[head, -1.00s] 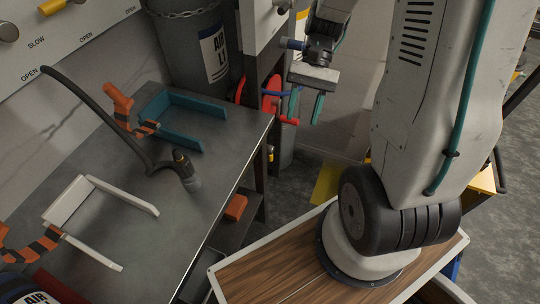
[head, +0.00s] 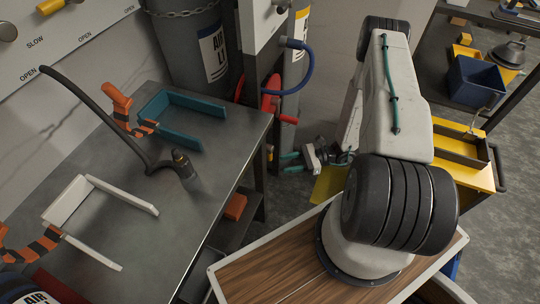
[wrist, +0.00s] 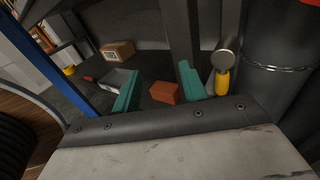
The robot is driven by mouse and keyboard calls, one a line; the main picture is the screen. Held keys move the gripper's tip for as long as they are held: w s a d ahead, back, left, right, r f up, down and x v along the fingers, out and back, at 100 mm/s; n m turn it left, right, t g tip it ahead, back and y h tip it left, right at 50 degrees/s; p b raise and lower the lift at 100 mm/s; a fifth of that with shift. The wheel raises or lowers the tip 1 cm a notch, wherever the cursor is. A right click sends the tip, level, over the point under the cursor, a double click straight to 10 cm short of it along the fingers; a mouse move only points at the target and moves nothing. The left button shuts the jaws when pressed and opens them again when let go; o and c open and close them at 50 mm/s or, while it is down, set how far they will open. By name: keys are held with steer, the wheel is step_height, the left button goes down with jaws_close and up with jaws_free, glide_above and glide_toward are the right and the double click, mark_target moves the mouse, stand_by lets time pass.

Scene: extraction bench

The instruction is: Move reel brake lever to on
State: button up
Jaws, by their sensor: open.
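The red reel (head: 271,94) stands behind the bench's right end, partly hidden by a post. A red handle (head: 289,119) sticks out from it. A small yellow grip (head: 270,152) hangs low beside the bench leg; I take it for the brake lever's end but cannot be sure. In the wrist view a grey bar with a round end and yellow grip (wrist: 222,82) stands just right of the right finger, seemingly the same part. My gripper (head: 289,163) is open and empty, low down, its teal fingers pointing left towards that grip. Both fingers show in the wrist view (wrist: 158,90).
The metal bench (head: 130,215) bears a teal bracket (head: 180,133), a white bracket (head: 140,197) and a black hose. An orange block (wrist: 164,92) shows beyond my fingers. A blue hose (head: 308,75) loops above my gripper. A dark post (wrist: 180,40) stands close ahead.

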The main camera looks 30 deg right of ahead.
step_height(320, 180, down, 6)
steer(key=w+m+t+h, duration=0.1)
steer(key=m+t, duration=0.2)
steer(key=t, duration=0.1)
steer(key=m+t+h, duration=0.1)
steer(key=t+h, duration=0.1)
glide_toward(270, 155)
steer(key=w+a+f, duration=0.1)
steer(key=w+f, duration=0.1)
steer(key=w, duration=0.1)
steer(key=x, duration=0.7)
steer(key=shift+a+r, duration=0.2)
steer(key=shift+a, duration=0.2)
steer(key=c, duration=0.9)
